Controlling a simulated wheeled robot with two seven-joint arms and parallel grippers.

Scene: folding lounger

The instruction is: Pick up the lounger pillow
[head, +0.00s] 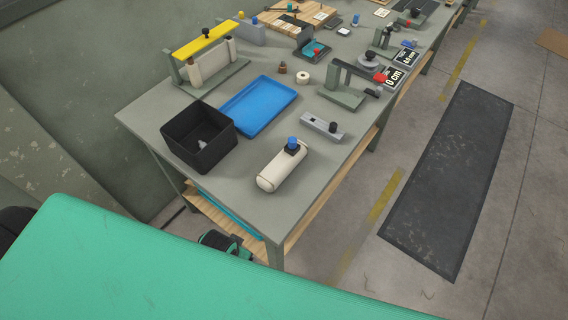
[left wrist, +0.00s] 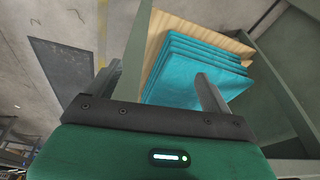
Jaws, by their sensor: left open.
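A cream rounded bolster (head: 272,180), which looks like the lounger pillow, lies on its side near the front corner of the grey workbench (head: 330,158). A black block with a blue knob (head: 292,143) is at its far end; I cannot tell whether they are joined. My left gripper (head: 222,242) is low beside the bench's front, below the tabletop, away from the bolster and partly hidden by green in the foreground. In the left wrist view my left gripper (left wrist: 157,72) is open, its fingers apart and nothing gripped. My right gripper is not in view.
A stack of teal sheets (left wrist: 190,62) lies on the wooden lower shelf (left wrist: 172,24), beyond the left fingers. On the bench are a black bin (head: 183,128), a blue tray (head: 262,103), a grey block (head: 321,127) and a yellow-topped stand (head: 205,40).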

